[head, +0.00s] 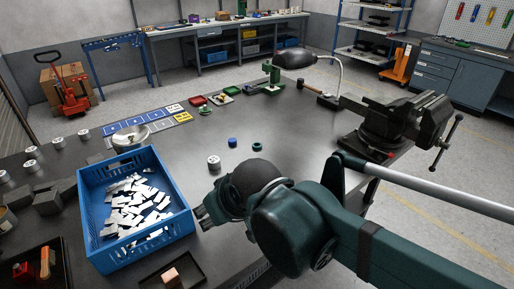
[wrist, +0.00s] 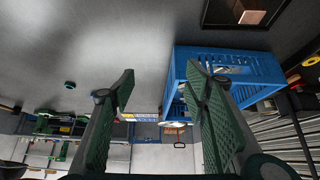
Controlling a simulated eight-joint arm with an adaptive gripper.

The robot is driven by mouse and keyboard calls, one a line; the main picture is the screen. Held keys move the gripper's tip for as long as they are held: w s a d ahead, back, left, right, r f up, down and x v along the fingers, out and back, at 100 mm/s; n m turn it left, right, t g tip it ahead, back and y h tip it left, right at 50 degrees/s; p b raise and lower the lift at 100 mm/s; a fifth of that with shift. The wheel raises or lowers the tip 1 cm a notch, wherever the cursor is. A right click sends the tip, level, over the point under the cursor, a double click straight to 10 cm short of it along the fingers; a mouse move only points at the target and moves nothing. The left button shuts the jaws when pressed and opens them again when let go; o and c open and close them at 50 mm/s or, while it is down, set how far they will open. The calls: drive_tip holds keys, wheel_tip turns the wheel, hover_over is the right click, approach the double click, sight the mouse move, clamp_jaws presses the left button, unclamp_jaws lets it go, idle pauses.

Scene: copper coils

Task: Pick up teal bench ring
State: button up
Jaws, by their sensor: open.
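The teal bench ring (head: 257,146) lies flat on the dark bench top, right of a small blue cylinder-like piece (head: 233,142). In the wrist view the ring (wrist: 69,85) shows small, left of both fingers and well away from them. My gripper (head: 202,214) is near the right side of the blue crate in the head view, on the near side of the ring and to its left. In the wrist view its two fingers (wrist: 160,88) are spread wide with nothing between them.
The blue crate (head: 88,207) holds several white pieces. A silver cylinder (head: 214,162) stands between my gripper and the ring. A metal bowl (head: 130,137) is behind the crate, and a large vise (head: 405,122) stands at the right.

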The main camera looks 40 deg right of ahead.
idle(0.3)
drive_tip(key=w+d+r+m+g+p, duration=0.2)
drive_tip(key=w+d+r+m+p, duration=0.25)
drive_tip(key=w+d, duration=0.55)
drive_tip(key=w+d+r+m+g+p, duration=0.25)
drive_tip(key=w+d+m, duration=0.3)
drive_tip(key=w, duration=0.85)
drive_tip(key=w+d+f+m+g+p, duration=0.1)
drive_tip(key=w+d+f, duration=0.3)
drive_tip(key=d, duration=0.4)
drive_tip(key=w+d+f+m+p, duration=0.4)
drive_tip(key=w+d+f, duration=0.1)
drive_tip(key=d, duration=0.4)
drive_tip(key=w+d+f+m+g+p, duration=0.1)
drive_tip(key=w+d+f+m+p, duration=0.2)
drive_tip(key=w+d+f, duration=0.2)
drive_tip(key=d+f, duration=0.2)
drive_tip(key=d, duration=0.2)
drive_tip(key=shift+w+g, duration=0.25)
drive_tip(key=shift+g, duration=0.1)
drive_tip(key=shift+f, duration=1.3)
